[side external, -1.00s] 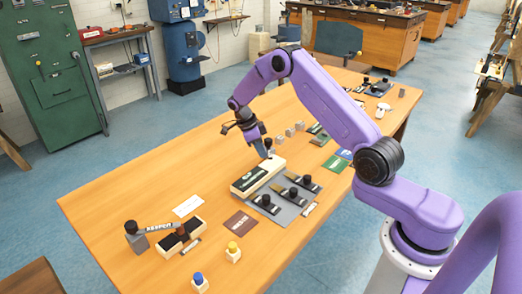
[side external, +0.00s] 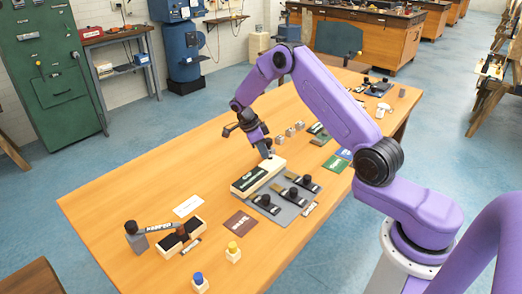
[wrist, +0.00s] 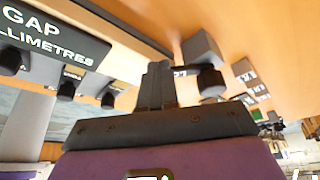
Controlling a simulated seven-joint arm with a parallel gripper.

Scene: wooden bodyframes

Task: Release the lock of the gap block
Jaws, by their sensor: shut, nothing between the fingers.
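The gap block is a long cream block (side external: 240,190) with a dark green label, lying near the middle of the table. In the wrist view its label (wrist: 48,38) reads "GAP" and "MILLIMETRES". My gripper (side external: 266,153) is at the far end of the block, pointing down. In the wrist view my gripper's fingers (wrist: 157,85) are together and empty. Just right of them is a black knob (wrist: 209,80) by a grey piece (wrist: 201,46). I cannot tell whether the fingers touch the knob. The fingers partly hide the block's end.
A grey mat (side external: 286,213) with several black-knobbed pieces lies right of the block. Small grey cubes (side external: 290,132) stand beyond it. A stamp-like tool (side external: 136,238) and a dark-topped tray (side external: 180,241) are at the near left.

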